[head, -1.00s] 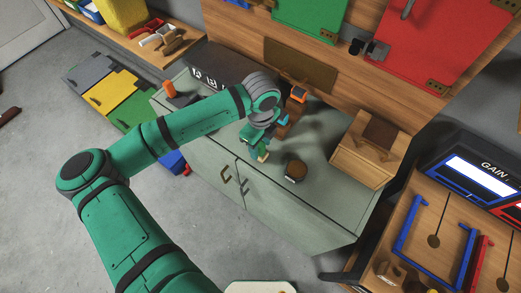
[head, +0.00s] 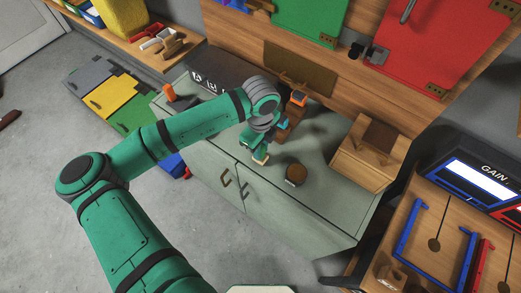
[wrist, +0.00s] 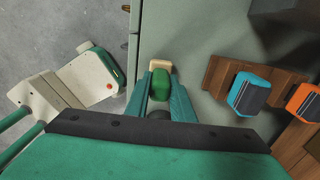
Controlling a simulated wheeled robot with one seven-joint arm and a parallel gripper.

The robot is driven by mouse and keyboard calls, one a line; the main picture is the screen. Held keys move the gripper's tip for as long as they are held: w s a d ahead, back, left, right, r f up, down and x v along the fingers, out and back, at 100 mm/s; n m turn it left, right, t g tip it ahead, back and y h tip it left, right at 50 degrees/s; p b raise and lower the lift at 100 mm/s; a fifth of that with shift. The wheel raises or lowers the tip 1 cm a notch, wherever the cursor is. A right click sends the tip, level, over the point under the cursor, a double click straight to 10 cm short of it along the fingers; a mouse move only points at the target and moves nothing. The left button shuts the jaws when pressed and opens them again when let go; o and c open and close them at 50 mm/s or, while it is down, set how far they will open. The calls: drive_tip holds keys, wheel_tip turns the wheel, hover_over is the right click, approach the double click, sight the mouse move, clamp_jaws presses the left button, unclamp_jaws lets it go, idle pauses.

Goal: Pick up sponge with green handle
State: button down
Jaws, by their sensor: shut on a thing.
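The sponge with the green handle shows in the wrist view as a beige pad (wrist: 160,64) with a rounded green handle (wrist: 160,84). My gripper (wrist: 161,88) has its two green fingers closed on either side of the handle. In the head view my gripper (head: 257,143) points down over the green-grey cabinet top, and the pale end of the sponge (head: 260,159) shows just below it. The fingers hide part of the handle. I cannot tell whether the sponge touches the cabinet top.
A round brown object (head: 296,173) lies on the cabinet top (head: 305,210). A wooden box (head: 366,158) stands at its right end.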

wheel_tip(320, 180, up, 2)
drive_tip(key=shift+r, duration=0.15)
drive_tip(key=s+a+r, duration=0.5)
drive_tip(key=s+r, duration=0.4)
drive_tip(key=s, duration=0.4)
drive_tip(key=shift+s+r, duration=0.15)
drive_tip(key=shift+r, duration=0.25)
drive_tip(key=shift+d, duration=0.15)
idle(0.6)
idle(0.5)
drive_tip(key=shift+d, duration=0.1)
idle(0.5)
